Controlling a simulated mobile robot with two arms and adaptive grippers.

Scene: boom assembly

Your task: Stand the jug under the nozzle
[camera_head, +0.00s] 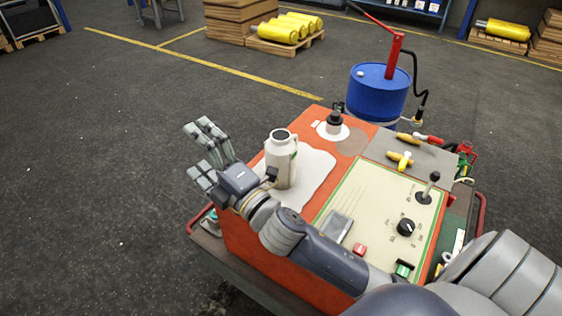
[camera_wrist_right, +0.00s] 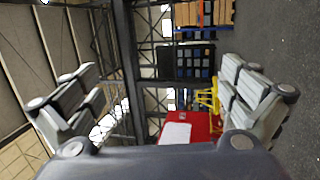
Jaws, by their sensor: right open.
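The jug (camera_head: 282,165), pale grey-white with a dark rim opening, stands upright on a white patch on the left of the orange-red bench top. A black hose (camera_head: 417,82) curves down from the red pump (camera_head: 394,55) on the blue drum (camera_head: 378,95).
A dark-topped can (camera_head: 334,123) stands on a white round spot behind the jug. Yellow-handled tools (camera_head: 400,160) lie at the right. A cream control panel (camera_head: 385,215) with a lever and knob fills the front. Open floor lies left of the bench.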

